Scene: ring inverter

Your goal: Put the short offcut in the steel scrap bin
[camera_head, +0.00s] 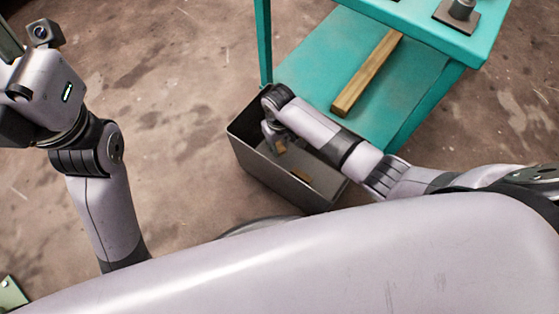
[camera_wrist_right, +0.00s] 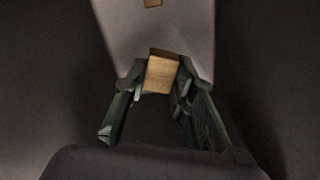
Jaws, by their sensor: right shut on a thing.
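The steel scrap bin (camera_head: 265,188) is a dark grey open box on the floor, beside the teal workbench. My right gripper (camera_head: 277,143) reaches down into its opening from above. It is shut on the short offcut (camera_head: 281,147), a small light-wood block. In the right wrist view the offcut (camera_wrist_right: 162,73) sits between the two fingers (camera_wrist_right: 155,95), with the bin floor beyond it. My left gripper (camera_head: 10,45) is only partly in view at the left edge, and its jaws cannot be made out.
Another small wood piece (camera_head: 301,175) lies in the bin; it also shows in the right wrist view (camera_wrist_right: 153,3). A long wooden bar (camera_head: 367,73) lies on the lower shelf (camera_head: 325,55) of the teal workbench (camera_head: 425,22). The floor left of the bin is clear.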

